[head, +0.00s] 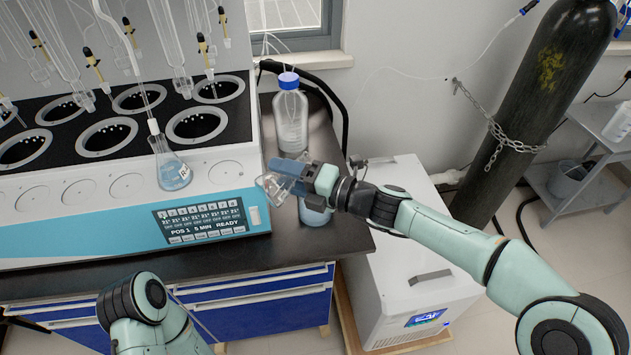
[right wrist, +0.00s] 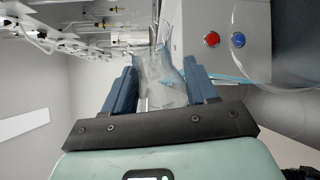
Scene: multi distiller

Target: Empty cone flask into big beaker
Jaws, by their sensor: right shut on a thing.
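My right gripper (head: 285,172) is shut on a clear glass cone flask (head: 278,187), held tilted in front of the distiller's right end. In the right wrist view the flask (right wrist: 165,85) shows between the two blue fingers (right wrist: 163,80). I cannot tell whether liquid is in it. The big beaker (head: 316,219), with bluish liquid low in it, stands on the dark bench below and just right of the flask. The gripper hides its upper part and rim. My left gripper is out of view; only part of my left arm shows at the bottom left.
The distiller (head: 105,222) fills the bench's left side. Another cone flask (head: 174,176) with liquid stands on it under a tube. A blue-capped bottle (head: 290,117) stands behind my right gripper. A white cabinet (head: 420,280) and a chained gas cylinder (head: 540,100) are to the right.

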